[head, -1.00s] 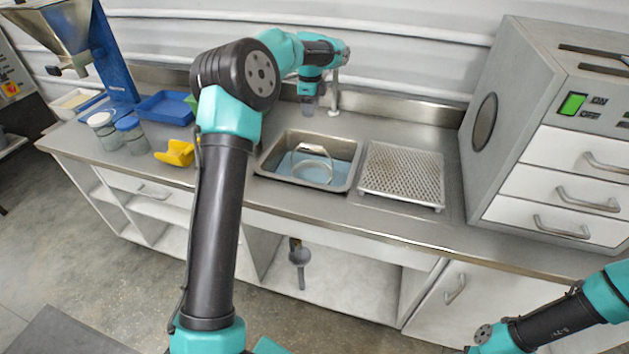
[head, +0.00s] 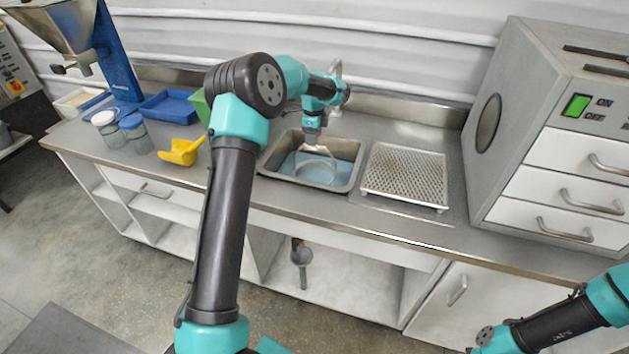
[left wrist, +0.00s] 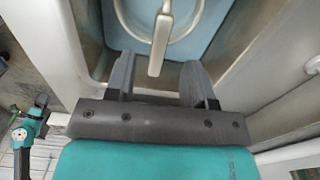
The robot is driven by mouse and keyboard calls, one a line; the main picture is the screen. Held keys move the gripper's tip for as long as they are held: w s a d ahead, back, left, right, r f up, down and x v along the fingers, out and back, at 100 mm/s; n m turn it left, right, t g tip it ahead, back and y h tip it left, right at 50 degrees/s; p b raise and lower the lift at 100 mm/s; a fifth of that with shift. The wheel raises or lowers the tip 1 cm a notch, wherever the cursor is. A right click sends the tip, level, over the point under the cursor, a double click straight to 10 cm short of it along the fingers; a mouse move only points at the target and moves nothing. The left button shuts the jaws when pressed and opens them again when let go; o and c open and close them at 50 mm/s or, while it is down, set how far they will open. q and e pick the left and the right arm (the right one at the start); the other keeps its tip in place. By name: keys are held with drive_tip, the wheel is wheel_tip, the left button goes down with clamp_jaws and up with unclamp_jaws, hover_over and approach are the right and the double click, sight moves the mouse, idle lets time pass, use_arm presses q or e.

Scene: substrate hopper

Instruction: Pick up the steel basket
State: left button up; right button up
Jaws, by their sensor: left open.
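The steel basket (head: 318,170) sits in the blue water of the sink (head: 348,183). In the left wrist view its round rim and raised handle (left wrist: 160,40) show, with the handle's near end between the two fingers. My left gripper (head: 312,137) points down over the sink, just above the basket. In the left wrist view my left gripper (left wrist: 158,72) is open, its fingers on either side of the handle with gaps. The basket's lower part is hard to make out under the water. My right gripper is out of view; only my right arm shows at lower right.
A perforated metal draining rack (head: 404,176) stands right of the sink, beside a drawer cabinet (head: 575,150). The faucet (head: 336,92) rises behind the sink. A yellow scoop (head: 181,152), jars (head: 134,133) and a blue tray (head: 168,107) are on the left.

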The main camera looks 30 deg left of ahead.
sight(315, 150)
use_arm(q)
drive_tip(key=shift+f, duration=0.7)
drive_tip(key=shift+f, duration=0.1)
drive_tip(key=shift+d+f, duration=0.15)
drive_tip(key=shift+f, duration=2.35)
drive_tip(key=shift+c, duration=0.3)
clamp_jaws()
drive_tip(key=shift+r, duration=0.1)
